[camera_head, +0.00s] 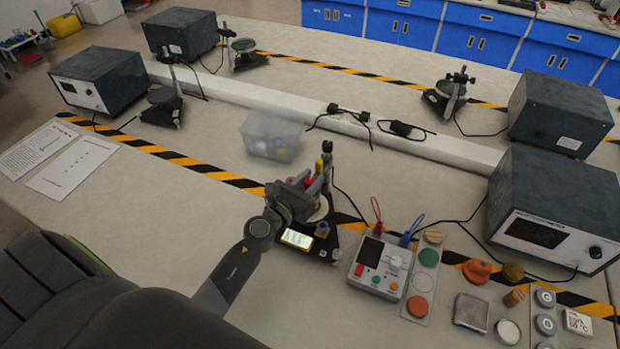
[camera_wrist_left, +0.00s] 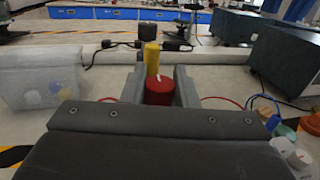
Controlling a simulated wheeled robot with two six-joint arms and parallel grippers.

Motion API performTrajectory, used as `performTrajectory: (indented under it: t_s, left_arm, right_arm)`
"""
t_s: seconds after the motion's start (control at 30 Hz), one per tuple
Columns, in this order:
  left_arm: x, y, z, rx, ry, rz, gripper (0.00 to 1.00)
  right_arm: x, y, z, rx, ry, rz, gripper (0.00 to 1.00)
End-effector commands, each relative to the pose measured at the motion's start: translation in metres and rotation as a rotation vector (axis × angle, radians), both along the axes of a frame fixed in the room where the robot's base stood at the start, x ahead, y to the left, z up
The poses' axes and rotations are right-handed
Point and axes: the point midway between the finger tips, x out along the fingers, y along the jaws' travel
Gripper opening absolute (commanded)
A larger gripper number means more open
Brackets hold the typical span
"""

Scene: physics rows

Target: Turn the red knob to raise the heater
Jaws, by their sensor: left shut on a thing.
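The red knob (camera_wrist_left: 159,92) sits between the two fingers of my left gripper (camera_wrist_left: 160,88) in the left wrist view, with a white mark on its top. In the head view the red knob (camera_head: 309,181) shows at my left gripper (camera_head: 300,188), on top of a small dark stand. My left gripper is shut on the knob. A yellow post (camera_wrist_left: 152,57) with a black top rises just behind the knob. The heater (camera_head: 318,208) seems to be part of this stand; a pale round plate shows there, partly hidden by the gripper. My right gripper is not in view.
A clear bin (camera_head: 270,136) stands behind the stand. A control box (camera_head: 379,267) with red and blue leads is to its right. Large dark power units (camera_head: 555,211) stand at the right. Loose discs and weights lie at front right.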

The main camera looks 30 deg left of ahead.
Motion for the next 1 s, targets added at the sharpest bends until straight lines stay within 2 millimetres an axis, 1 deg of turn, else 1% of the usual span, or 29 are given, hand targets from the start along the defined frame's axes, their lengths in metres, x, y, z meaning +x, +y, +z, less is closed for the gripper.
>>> performTrajectory:
  t_s: [0.17,0.2,0.33,0.37,0.63,0.73,0.87,1.0]
  left_arm:
    - [0.000,0.000,0.000,0.000,-0.001,0.001,0.04]
    - [0.000,0.000,0.000,0.000,-0.001,0.001,0.28]
    - [0.000,0.000,0.000,0.000,-0.001,0.000,0.45]
    - [0.000,0.000,0.000,0.000,-0.001,0.000,0.47]
    - [0.000,0.000,0.000,0.000,0.000,-0.001,0.47]
    - [-0.005,0.001,0.000,0.000,0.000,-0.001,0.47]
    - [-0.022,0.003,-0.001,0.000,0.001,-0.001,0.47]
    - [-0.050,0.007,-0.003,0.001,0.002,0.000,0.47]
  right_arm:
    - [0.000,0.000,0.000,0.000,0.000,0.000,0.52]
    - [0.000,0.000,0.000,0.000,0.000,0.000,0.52]
    - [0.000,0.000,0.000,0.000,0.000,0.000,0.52]
    - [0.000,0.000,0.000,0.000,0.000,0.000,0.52]
    - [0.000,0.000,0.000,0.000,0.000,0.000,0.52]
    - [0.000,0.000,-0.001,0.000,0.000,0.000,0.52]
    - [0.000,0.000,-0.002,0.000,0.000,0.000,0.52]
    - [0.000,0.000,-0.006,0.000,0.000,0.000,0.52]
